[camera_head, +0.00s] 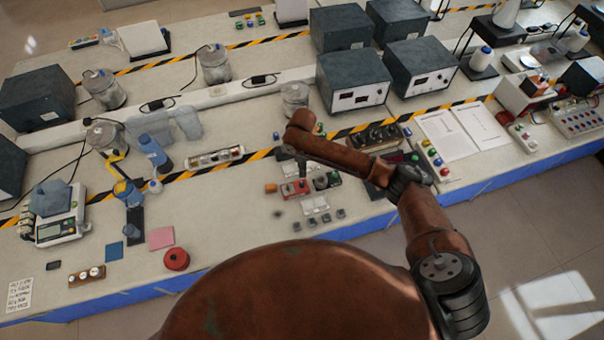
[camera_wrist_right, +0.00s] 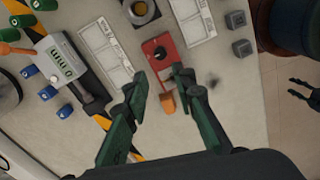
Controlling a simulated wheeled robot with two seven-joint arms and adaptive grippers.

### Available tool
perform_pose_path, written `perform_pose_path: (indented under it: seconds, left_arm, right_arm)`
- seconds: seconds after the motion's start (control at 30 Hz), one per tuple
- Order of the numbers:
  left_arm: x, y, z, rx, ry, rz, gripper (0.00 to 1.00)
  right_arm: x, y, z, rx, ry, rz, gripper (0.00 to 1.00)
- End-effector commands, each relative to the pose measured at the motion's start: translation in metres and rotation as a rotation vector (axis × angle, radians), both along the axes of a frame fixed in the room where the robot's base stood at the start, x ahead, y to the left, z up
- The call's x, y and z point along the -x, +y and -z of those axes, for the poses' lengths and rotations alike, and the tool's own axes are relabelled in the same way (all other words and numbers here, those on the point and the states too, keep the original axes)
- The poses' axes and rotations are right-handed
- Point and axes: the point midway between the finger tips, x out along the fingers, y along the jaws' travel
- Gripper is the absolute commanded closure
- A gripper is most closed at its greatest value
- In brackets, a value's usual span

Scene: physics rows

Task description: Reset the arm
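My right arm reaches in from the lower right of the head view. Its gripper (camera_head: 302,168) points down over the bench among small electrical modules. In the right wrist view the right gripper (camera_wrist_right: 161,82) is open, its dark green fingers apart with nothing held. A red module with a black knob (camera_wrist_right: 160,50) lies just beyond the fingertips, and a small orange piece (camera_wrist_right: 167,104) shows between the fingers. A dark two-pronged shape at the right edge of the wrist view looks like my left gripper (camera_wrist_right: 296,90), prongs apart and empty, over the floor. The head view does not show it.
The red module (camera_head: 295,189) stands near the bench's front half. Grey power supply boxes (camera_head: 352,78), glass jars (camera_head: 295,96) and a scale (camera_head: 58,226) stand around. A red roll (camera_head: 176,259) lies near the front edge. Bare bench shows left of the gripper.

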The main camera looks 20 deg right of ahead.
Motion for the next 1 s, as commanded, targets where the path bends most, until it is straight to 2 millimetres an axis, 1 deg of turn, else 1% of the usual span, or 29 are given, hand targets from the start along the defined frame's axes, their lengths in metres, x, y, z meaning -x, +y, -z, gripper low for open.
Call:
perform_pose_path:
  seconds: [0.1, 0.2, 0.67, 0.73, 0.77, 0.87, 0.97, 1.0]
  left_arm:
    - [0.0, 0.0, 0.0, 0.0, 0.0, 0.0, 0.6]
    - [0.0, 0.0, 0.0, 0.0, 0.0, 0.0, 0.6]
    - [-0.001, -0.001, 0.0, 0.001, 0.0, 0.0, 0.6]
    - [-0.001, -0.001, 0.0, 0.001, 0.0, 0.0, 0.6]
    - [-0.001, -0.001, 0.0, 0.001, 0.0, 0.0, 0.6]
    - [-0.001, -0.001, 0.0, 0.001, -0.001, 0.0, 0.6]
    - [-0.001, -0.001, 0.0, 0.001, -0.001, 0.0, 0.6]
    - [-0.001, -0.001, 0.0, 0.001, -0.001, 0.0, 0.6]
  right_arm:
    - [0.0, -0.001, -0.007, 0.002, 0.0, 0.0, 0.76]
    - [0.0, -0.001, -0.009, 0.001, 0.0, 0.0, 0.76]
    - [0.0, 0.0, -0.009, 0.001, 0.0, 0.001, 0.76]
    - [0.004, 0.002, -0.006, -0.005, 0.001, 0.003, 0.76]
    - [0.007, 0.004, -0.003, -0.011, 0.002, 0.006, 0.76]
    - [0.026, 0.015, 0.011, -0.049, 0.002, 0.028, 0.76]
    - [0.055, 0.031, 0.028, -0.11, -0.009, 0.081, 0.76]
    - [0.067, 0.037, 0.034, -0.139, -0.015, 0.113, 0.76]
